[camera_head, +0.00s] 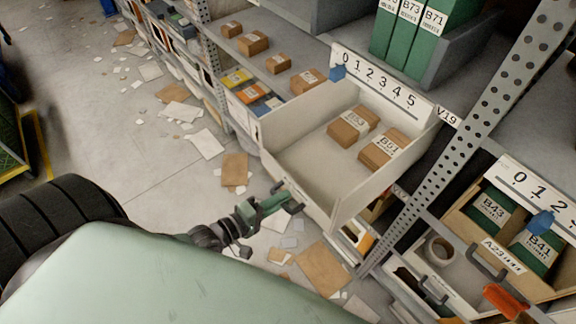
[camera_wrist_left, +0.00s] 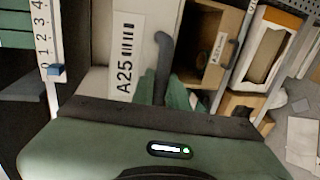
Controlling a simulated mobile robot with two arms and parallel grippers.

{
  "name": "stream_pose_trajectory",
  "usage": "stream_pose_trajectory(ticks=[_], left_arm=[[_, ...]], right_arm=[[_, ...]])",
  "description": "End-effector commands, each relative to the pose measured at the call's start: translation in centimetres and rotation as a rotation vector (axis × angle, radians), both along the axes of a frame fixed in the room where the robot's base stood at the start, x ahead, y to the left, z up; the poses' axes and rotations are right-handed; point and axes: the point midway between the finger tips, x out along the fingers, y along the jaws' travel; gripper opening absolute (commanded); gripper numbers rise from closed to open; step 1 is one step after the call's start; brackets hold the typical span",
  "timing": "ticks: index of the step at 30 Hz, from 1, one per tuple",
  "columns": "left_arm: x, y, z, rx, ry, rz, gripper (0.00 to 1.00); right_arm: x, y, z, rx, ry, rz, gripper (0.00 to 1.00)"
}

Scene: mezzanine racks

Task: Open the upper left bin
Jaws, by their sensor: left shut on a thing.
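The upper left bin (camera_head: 290,162) is a pale drawer that stands pulled out from the rack, its inside open to view. Brown cardboard packages (camera_head: 350,125) lie in it toward the back. Its front panel carries the label A25 (camera_wrist_left: 125,50) and a dark bar handle (camera_wrist_left: 164,58), seen close in the left wrist view. My left gripper (camera_head: 285,200) is at the bin's front, shut on this handle; in the left wrist view its green fingers (camera_wrist_left: 150,88) are around the handle's lower part. My right gripper is not in view.
A perforated rack post (camera_head: 455,145) stands right of the bin. Another bin (camera_head: 505,270) with green packages sits at lower right, an orange object (camera_head: 503,300) near it. Green binders (camera_head: 410,35) stand above. Papers and flattened cardboard (camera_head: 320,268) litter the floor.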

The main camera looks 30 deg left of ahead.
Motion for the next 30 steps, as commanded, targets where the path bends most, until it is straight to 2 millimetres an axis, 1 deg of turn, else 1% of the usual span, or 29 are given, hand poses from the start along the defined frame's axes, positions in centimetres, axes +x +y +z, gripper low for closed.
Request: stream_pose_trajectory(ticks=[3,13,14,15,16,26,29,30], left_arm=[[-0.5,0.1,-0.2,0.002,0.005,-0.001,0.00],[-0.5,0.1,-0.2,0.001,0.004,-0.001,0.00],[-0.5,0.1,-0.2,0.001,0.004,-0.001,0.17],[-0.5,0.1,-0.2,0.001,0.004,-0.001,0.28],[-0.5,0.1,-0.2,0.001,0.004,-0.001,0.36],[-0.6,0.2,-0.1,0.001,0.003,-0.001,0.36],[-1.3,0.4,0.0,0.001,0.004,-0.001,0.36],[-1.8,0.6,0.0,0.002,0.006,-0.001,0.36]], right_arm=[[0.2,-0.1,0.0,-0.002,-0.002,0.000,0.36],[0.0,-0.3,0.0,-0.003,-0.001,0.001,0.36],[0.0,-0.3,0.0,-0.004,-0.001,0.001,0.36],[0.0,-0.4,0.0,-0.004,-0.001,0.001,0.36],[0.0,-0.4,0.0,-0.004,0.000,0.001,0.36],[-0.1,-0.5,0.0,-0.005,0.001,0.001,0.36],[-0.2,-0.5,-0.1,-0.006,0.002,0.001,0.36],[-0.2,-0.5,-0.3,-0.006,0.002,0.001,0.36]])
